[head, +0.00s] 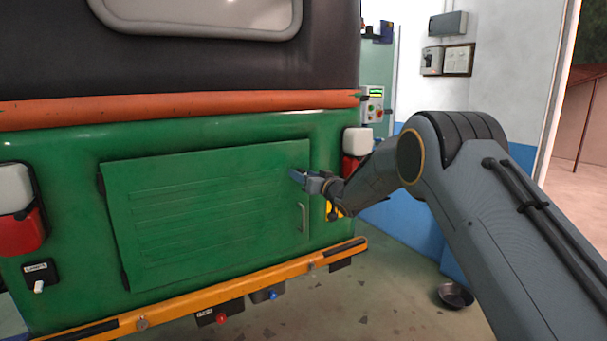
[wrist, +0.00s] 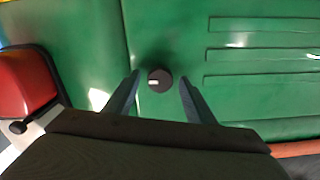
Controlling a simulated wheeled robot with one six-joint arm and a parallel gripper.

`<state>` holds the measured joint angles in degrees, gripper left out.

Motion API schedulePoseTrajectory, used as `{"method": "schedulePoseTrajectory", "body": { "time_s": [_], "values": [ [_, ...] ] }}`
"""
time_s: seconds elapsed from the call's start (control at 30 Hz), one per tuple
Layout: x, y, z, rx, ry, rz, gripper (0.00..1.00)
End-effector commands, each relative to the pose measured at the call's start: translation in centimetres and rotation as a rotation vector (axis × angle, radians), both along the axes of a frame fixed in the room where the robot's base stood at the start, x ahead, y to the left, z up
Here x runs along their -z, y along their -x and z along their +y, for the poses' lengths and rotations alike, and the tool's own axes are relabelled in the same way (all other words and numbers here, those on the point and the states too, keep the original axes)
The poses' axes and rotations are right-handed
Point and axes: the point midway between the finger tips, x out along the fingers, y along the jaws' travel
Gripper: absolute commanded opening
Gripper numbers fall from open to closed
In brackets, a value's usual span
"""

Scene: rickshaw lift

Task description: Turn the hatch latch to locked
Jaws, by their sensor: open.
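The hatch latch (wrist: 159,79) is a small round dark knob with a short white mark on its left side. It sits on the green hatch door (head: 205,215), close to the door's edge; the door also fills the right part of the wrist view (wrist: 250,85). My gripper (head: 297,176) is at the door's upper right corner and hides the latch in the head view. In the wrist view my gripper (wrist: 160,90) is open, with one finger on each side of the knob and a gap on both sides. The hatch door looks closed.
A vertical handle (head: 302,218) is on the door below my gripper. A red and white tail lamp (head: 356,150) is just right of the hatch, close to my arm. An orange bumper (head: 245,287) runs below. A metal bowl (head: 456,295) lies on the floor at right.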

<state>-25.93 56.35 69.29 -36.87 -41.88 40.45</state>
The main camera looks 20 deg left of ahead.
Motion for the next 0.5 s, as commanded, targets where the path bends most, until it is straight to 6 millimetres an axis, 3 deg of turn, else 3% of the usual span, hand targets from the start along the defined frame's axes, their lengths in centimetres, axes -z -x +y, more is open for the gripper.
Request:
{"method": "schedulePoseTrajectory", "body": {
  "time_s": [0.3,0.5],
  "values": [
    [-0.03,-0.15,0.14,0.0,0.001,-0.001,0.49],
    [-0.03,-0.14,0.13,0.0,0.001,-0.001,0.16]
  ]
}}
